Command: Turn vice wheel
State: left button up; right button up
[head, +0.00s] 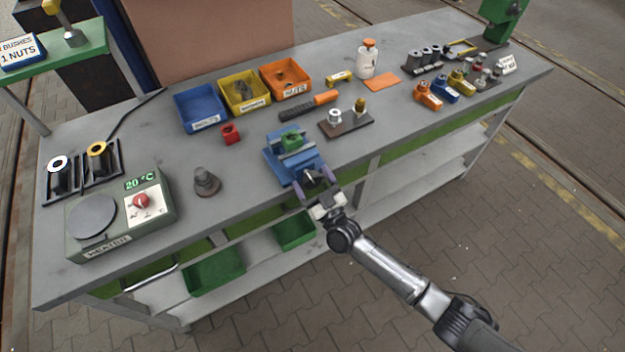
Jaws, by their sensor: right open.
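A blue vice (291,160) stands at the front edge of the grey workbench, with a green piece (291,141) between its jaws. The vice wheel sits at the vice's front and is mostly hidden by my right gripper (314,186). My right gripper is open, with its purple-grey fingers at the wheel, one on each side. I cannot tell whether the fingers touch the wheel. My left gripper is not in view.
On the workbench (230,165) a heater (120,215) stands at left. Blue (200,107), yellow (245,92) and orange (286,78) bins stand behind the vice. A red block (230,134) and a dark grey part (206,182) are left of it.

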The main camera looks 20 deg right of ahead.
dwell(0.3)
jog(key=c, duration=0.9)
jog(key=shift+m, duration=0.6)
jog(key=m+h+p, duration=0.1)
jog(key=m+h, duration=0.1)
jog(key=m, duration=0.1)
jog(key=m+h+p, duration=0.1)
jog(key=m+h, duration=0.1)
jog(key=m, duration=0.2)
jog(key=shift+r+h+p, duration=0.15)
jog(key=shift+h+p, duration=0.15)
jog(key=shift+p, duration=0.1)
jog(key=m+h+p, duration=0.1)
jog(key=m, duration=0.2)
jog(key=m+g+h+p, duration=0.1)
jog(key=m, duration=0.3)
jog(key=shift+m+h+p, duration=0.3)
jog(key=shift+h+p, duration=0.1)
jog(key=shift+g, duration=0.3)
jog(key=shift+m, duration=0.4)
